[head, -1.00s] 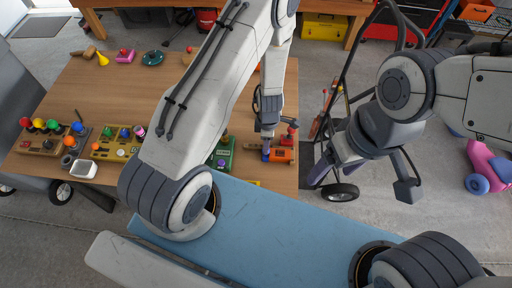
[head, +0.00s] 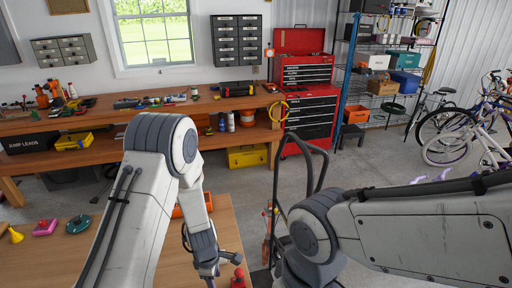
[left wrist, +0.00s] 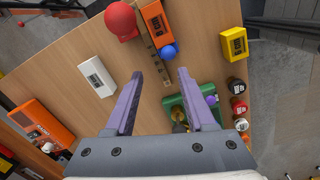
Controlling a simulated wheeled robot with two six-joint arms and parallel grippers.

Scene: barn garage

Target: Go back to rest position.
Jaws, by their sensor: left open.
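My left arm reaches down over a wooden table (head: 225,245) in the head view. My left gripper (head: 208,281) is cut by the bottom edge there. A green piece with a purple knob (left wrist: 211,99) is partly hidden by the right finger. My right arm shows at the right, but its gripper is out of view.
A long workbench (head: 100,117), red tool chest (head: 308,105), shelf rack (head: 385,75) and bicycles (head: 470,130) stand behind. A dark tubular frame (head: 280,180) stands near my right arm.

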